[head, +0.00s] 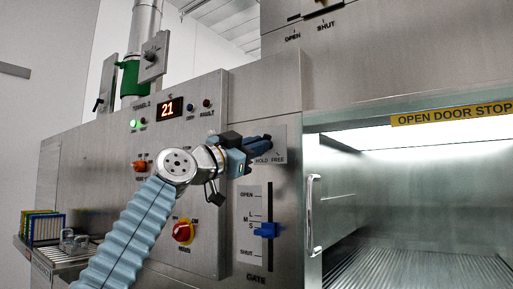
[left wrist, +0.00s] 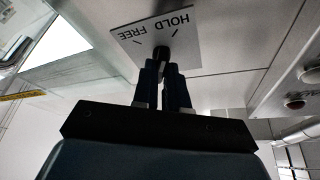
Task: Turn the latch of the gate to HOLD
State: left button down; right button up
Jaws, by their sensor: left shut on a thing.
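The latch plate (head: 281,153) marked HOLD and FREE is on the steel front, above the gate slider. It also shows upside down in the left wrist view (left wrist: 188,41). My left gripper (head: 262,143) is at this plate. In the left wrist view its two dark fingers (left wrist: 162,70) are shut on the small dark latch (left wrist: 160,51) at the plate. Most of the latch is hidden between the fingers, so I cannot tell which mark it points to. My right gripper is not in view.
The blue gate slider (head: 266,230) sits near S on its scale below. A yellow-red rotary switch (head: 183,232) and an orange knob (head: 140,167) are on the panel at left. The open chamber (head: 400,220) with a vertical handle (head: 312,215) is at right.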

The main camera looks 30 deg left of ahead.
pick_arm(q)
jog(key=shift+m+g+h+p, duration=0.6)
jog(key=shift+m+h, duration=0.2)
jog(key=shift+m, duration=1.2)
jog(key=c, duration=1.2)
grip_release()
jog(key=shift+o, duration=0.2)
jog(key=b+v, duration=0.7)
jog(key=v, duration=0.6)
jog(key=shift+s+a, duration=0.2)
jog(key=shift+s, duration=0.15)
